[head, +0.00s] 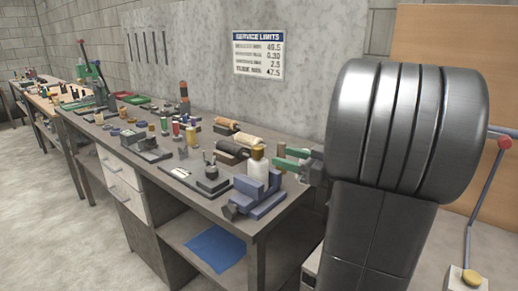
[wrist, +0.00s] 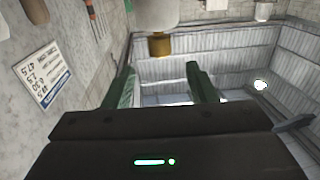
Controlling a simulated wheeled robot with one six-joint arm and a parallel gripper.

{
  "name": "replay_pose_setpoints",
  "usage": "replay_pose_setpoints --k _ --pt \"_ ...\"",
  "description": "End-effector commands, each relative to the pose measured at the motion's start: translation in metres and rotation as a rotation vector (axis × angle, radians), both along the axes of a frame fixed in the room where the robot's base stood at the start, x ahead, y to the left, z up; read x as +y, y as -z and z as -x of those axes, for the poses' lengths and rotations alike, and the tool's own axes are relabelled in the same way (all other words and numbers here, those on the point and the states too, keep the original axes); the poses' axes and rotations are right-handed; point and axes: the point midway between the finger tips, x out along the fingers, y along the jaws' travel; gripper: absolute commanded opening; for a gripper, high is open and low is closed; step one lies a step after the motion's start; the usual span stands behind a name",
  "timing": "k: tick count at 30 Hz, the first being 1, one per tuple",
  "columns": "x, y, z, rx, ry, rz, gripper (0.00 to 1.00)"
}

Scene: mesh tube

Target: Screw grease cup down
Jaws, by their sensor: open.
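A pale cylinder (head: 258,169) with a brass-coloured cap (head: 257,152) on top, which looks like the grease cup, stands upright in a blue vise (head: 262,196) near the bench's right end. In the wrist view the brass cap (wrist: 160,45) and part of the pale body (wrist: 155,12) show at top centre, upside down. My gripper (head: 279,156) is just right of the cap, its green fingers pointing left at it. In the wrist view my gripper (wrist: 161,84) is open and empty, and the cap lies beyond its fingertips. The threads are not visible.
The bench (head: 275,223) holds many small parts and tools left of the vise. A black roll (head: 232,147) and tan rolls (head: 246,140) lie behind it. A sign (head: 258,55) hangs on the wall. The floor (head: 60,200) in front is clear.

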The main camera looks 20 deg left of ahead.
Motion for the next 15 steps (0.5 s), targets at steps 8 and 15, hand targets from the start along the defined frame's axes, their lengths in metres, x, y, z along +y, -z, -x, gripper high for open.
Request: replay_pose_setpoints --k 8,15 --pt "0.050 -0.001 -0.011 0.001 -0.004 0.000 0.52" --pt "0.079 0.000 -0.018 0.001 -0.002 0.001 0.52"
